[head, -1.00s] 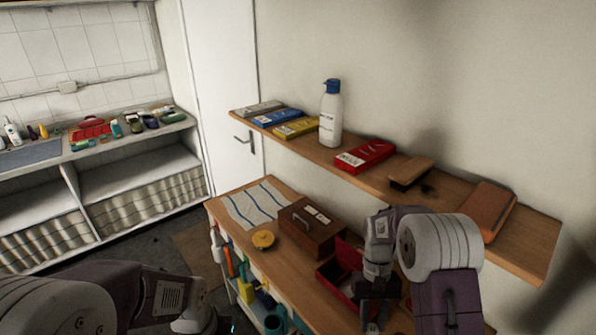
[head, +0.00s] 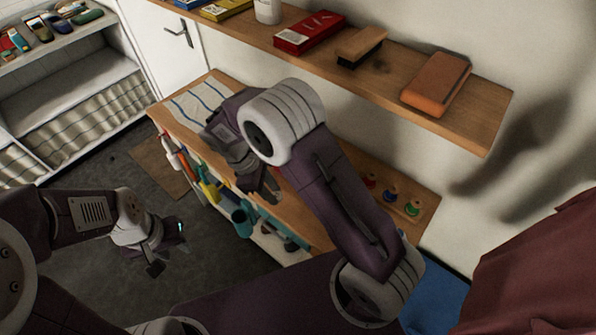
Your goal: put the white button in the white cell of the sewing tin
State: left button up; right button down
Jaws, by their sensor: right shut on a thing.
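My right gripper (head: 262,190) is low over the front part of the wooden bench. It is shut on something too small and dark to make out. My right arm covers the middle of the bench, so the sewing tin and its white cell are hidden. I cannot see the white button. My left gripper (head: 168,258) hangs over the dark floor, left of the bench; its fingers look apart and empty.
The wooden bench (head: 345,165) has small red, blue and green pieces (head: 390,196) at its right end and a striped cloth (head: 198,103) at its left. Above is a wall shelf (head: 385,75) with a red packet (head: 310,33), brush (head: 361,46) and orange-brown block (head: 437,83).

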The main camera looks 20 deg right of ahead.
jog(key=s+a+n, duration=0.2)
jog(key=a, duration=0.2)
jog(key=w+d+f+p, duration=0.1)
jog(key=w+d, duration=0.2)
jog(key=d, duration=0.2)
jog(key=w+d+f+p, duration=0.1)
jog(key=w+d+p, duration=0.1)
jog(key=w+d, duration=0.2)
jog(key=w+d+p, duration=0.2)
jog(key=w+d, duration=0.1)
jog(key=d, duration=0.5)
jog(key=shift+w+f, duration=0.15)
jog(key=shift+f, duration=0.25)
jog(key=shift+a+f+m+t, duration=0.1)
jog(key=shift+f+m+t, duration=0.2)
jog(key=shift+f, duration=0.05)
notch_tip(320, 180, down, 3)
jog(key=shift+f+p, duration=0.1)
jog(key=shift+p, duration=0.9)
jog(key=shift+w+f, duration=0.1)
jog(key=shift+f, duration=0.2)
jog(key=shift+f, duration=0.1)
